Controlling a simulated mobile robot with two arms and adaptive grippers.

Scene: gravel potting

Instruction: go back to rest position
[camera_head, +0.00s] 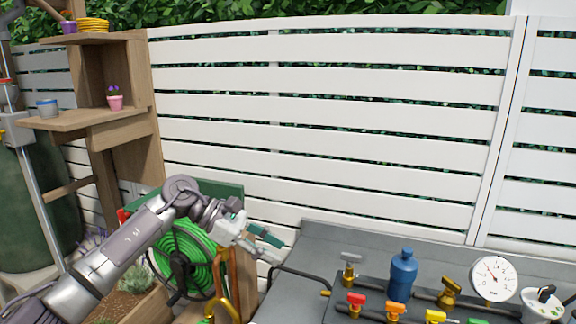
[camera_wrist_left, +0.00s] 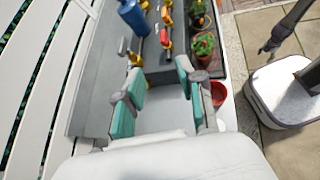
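My left gripper (camera_head: 262,243) reaches in from the lower left in the head view, in front of the white fence and above the left end of the grey worktop. In the left wrist view the gripper (camera_wrist_left: 160,95) is open, its teal-padded fingers wide apart with only bare grey worktop showing between them. It holds nothing. A dark arm end at the right of the left wrist view may be part of my right arm, but it is too small to tell its finger state. The right gripper does not show in the head view.
The worktop (camera_head: 330,236) carries a blue bottle (camera_head: 402,274), coloured valves and a pressure gauge (camera_head: 494,278). A green hose reel (camera_head: 190,258) stands behind my left forearm. A wooden shelf (camera_head: 70,121) is at left. A red pot (camera_wrist_left: 218,93) is beside the gripper.

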